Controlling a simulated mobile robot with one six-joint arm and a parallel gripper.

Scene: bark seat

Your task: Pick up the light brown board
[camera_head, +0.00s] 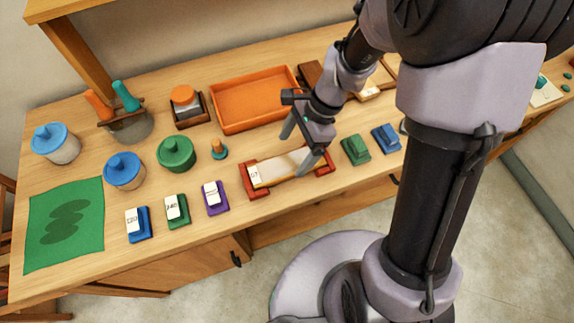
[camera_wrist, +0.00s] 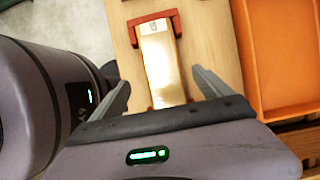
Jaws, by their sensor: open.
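A light brown board (camera_head: 280,168) with a pale sheen lies on the wooden workbench, held between red-brown end brackets (camera_head: 325,161). A small white label sits at its left end. In the wrist view the board (camera_wrist: 161,65) runs lengthwise between the two fingers, with a red bracket (camera_wrist: 153,17) around its far end. My gripper (camera_head: 302,150) is above the board in the head view, fingers spread apart. In the wrist view my gripper (camera_wrist: 164,85) is open and empty, one finger on each side of the board. The board's near end is partly hidden by my gripper body.
An orange tray (camera_head: 254,101) stands behind the board. Purple (camera_head: 215,198), green (camera_head: 177,211) and blue (camera_head: 138,223) labelled blocks lie to its left. A green block (camera_head: 355,150) and a blue block (camera_head: 386,138) lie to its right. Lidded jars and a green mat (camera_head: 64,222) are further left.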

